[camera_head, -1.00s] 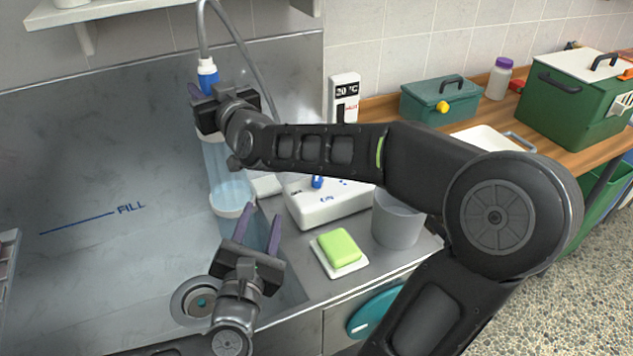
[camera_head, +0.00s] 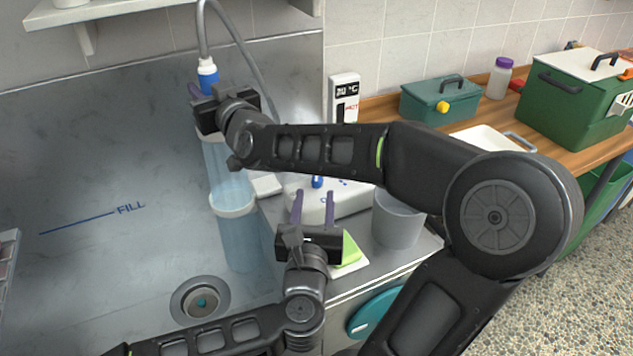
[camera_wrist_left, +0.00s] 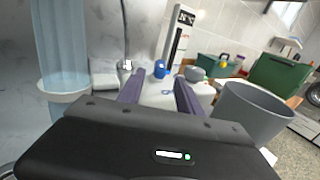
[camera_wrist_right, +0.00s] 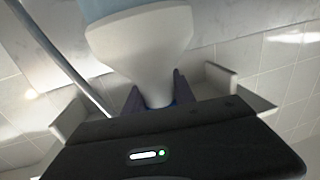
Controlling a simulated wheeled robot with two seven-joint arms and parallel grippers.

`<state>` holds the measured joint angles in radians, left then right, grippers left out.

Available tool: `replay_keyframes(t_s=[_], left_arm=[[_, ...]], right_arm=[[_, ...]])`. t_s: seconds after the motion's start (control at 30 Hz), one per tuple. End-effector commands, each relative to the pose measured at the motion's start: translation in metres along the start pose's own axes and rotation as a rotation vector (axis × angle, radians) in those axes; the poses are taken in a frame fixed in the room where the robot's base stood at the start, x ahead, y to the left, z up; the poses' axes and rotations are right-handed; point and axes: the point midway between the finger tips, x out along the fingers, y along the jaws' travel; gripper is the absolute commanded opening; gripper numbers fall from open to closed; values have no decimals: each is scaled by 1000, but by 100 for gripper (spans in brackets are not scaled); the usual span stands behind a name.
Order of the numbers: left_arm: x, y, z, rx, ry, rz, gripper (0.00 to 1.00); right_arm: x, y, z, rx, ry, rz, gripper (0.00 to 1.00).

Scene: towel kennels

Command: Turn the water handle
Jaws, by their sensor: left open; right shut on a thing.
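A blue knob-like handle (camera_head: 317,182) stands on a white box (camera_head: 345,203) on the metal counter; the knob also shows in the left wrist view (camera_wrist_left: 160,69). My left gripper (camera_head: 314,205) is open and empty, just in front of the box; in its wrist view the knob lies beyond and between its two purple fingers, apart from them. My right gripper (camera_head: 224,95) is shut on a hose fitting (camera_head: 207,72), blue and white, at the end of a grey hose; its white body fills the right wrist view (camera_wrist_right: 145,45).
A translucent blue column (camera_head: 228,185) with a white ring hangs below the fitting. A grey cup (camera_head: 396,222) stands right of my left gripper. A green sponge (camera_head: 350,249) is partly hidden behind it. A temperature display (camera_head: 344,98) stands at the wall. A drain (camera_head: 200,299) lies in the sink.

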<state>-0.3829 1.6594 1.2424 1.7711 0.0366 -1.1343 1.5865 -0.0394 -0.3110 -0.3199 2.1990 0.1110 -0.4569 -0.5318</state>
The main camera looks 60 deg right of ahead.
Motion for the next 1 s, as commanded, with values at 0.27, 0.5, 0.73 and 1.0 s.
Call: replay_keyframes(t_s=[0.27, 0.5, 0.73, 1.0], left_arm=[[41, 0, 0, 0, 0, 1, 42], [58, 0, 0, 1, 0, 0, 42], [58, 0, 0, 1, 0, -1, 42], [58, 0, 0, 1, 0, 0, 21]], right_arm=[[0, 0, -1, 0, 3, 0, 0], [0, 0, -1, 0, 3, 0, 0], [0, 0, -1, 0, 3, 0, 0], [0, 0, -1, 0, 3, 0, 0]])
